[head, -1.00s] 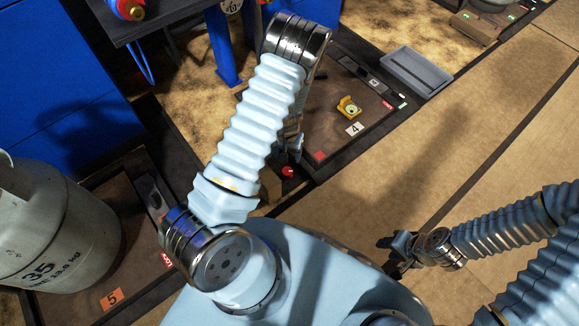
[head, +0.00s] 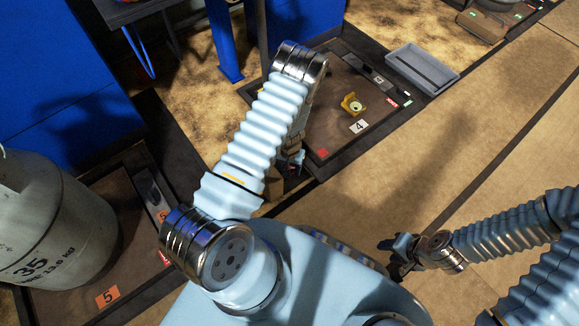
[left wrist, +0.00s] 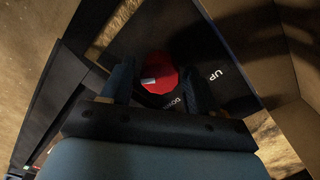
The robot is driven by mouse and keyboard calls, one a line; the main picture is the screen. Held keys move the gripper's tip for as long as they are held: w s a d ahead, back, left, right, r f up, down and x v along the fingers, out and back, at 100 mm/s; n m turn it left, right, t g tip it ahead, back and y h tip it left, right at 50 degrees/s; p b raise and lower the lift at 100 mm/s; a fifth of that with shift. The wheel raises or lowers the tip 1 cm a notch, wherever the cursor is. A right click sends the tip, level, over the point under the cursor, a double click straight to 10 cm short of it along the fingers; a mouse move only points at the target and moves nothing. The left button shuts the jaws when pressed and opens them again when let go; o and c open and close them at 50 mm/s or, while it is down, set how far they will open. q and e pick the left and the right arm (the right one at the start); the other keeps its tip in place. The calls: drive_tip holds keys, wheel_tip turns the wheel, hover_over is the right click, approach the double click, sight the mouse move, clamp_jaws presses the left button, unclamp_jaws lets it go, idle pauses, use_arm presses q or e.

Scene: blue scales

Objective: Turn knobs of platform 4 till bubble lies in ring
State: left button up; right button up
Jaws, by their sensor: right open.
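Platform 4 (head: 338,122) is a dark plate with a white label "4" (head: 359,126). A yellow level (head: 353,104) with a round pale vial stands on it; its bubble and ring are too small to read. My left gripper (head: 294,160) is at the platform's near left corner, partly hidden by my arm. In the left wrist view, a red knob (left wrist: 160,72) shows between the spread fingers of the left gripper (left wrist: 160,88), beside the printed words "UP" and "DOWN". I cannot tell whether the fingers touch it. My right gripper (head: 398,254) is open and empty over the floor.
A grey tray (head: 422,70) lies beside platform 4's far right edge. A large grey cylinder (head: 50,225) stands on platform 5 (head: 135,235) at left. Blue cabinets (head: 65,75) and a blue post (head: 224,40) are behind.

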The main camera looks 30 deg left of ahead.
use_arm(q)
drive_tip(key=c, duration=0.8)
drive_tip(key=shift+n, duration=0.3)
drive_tip(key=n, duration=0.3)
drive_tip(key=shift+n, duration=0.4)
drive_tip(key=n, duration=0.5)
drive_tip(key=shift+n, duration=0.3)
drive_tip(key=o, duration=1)
drive_tip(key=shift+o, duration=0.2)
